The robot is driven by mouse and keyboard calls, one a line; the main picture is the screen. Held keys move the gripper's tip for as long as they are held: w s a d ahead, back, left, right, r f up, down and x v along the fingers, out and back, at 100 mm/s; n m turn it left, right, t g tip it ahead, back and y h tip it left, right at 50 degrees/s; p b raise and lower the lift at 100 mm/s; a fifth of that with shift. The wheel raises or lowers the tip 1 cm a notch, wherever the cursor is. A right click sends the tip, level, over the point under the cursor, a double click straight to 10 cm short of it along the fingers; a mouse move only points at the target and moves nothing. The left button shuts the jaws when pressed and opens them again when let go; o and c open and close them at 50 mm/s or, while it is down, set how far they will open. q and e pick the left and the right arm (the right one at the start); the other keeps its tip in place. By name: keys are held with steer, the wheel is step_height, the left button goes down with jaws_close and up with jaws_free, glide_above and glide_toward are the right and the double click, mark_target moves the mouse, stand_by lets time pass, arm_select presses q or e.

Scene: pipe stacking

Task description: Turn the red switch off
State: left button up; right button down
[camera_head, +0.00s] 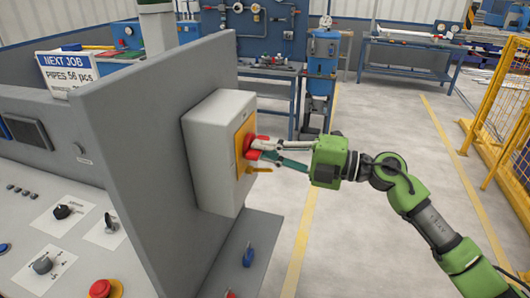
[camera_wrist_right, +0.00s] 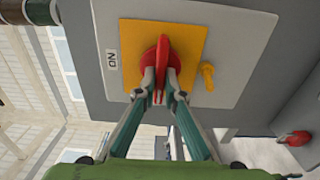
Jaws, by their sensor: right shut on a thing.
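The red switch (camera_wrist_right: 163,52) is a rotary knob on a yellow plate (camera_wrist_right: 190,35) with an "ON" label beside it in the right wrist view. The plate is on a light grey box (camera_head: 212,135) fixed to the side of a grey panel in the head view. My right gripper (camera_wrist_right: 160,90) is shut on the red switch's handle, one finger on each side. In the head view my right gripper (camera_head: 258,150) reaches the switch from the right and its fingers partly hide it. My left gripper is not in view.
A grey console with knobs and a red button (camera_head: 101,289) stands at the left. A blue knob (camera_head: 248,256) is on a ledge below the box. A small yellow tab (camera_wrist_right: 208,76) sits beside the switch. The floor to the right is clear up to a yellow fence (camera_head: 495,115).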

steer(key=shift+f, duration=0.1)
steer(key=c, duration=2.1)
jaws_free()
steer(key=shift+c, duration=0.2)
steer(key=v, duration=1.2)
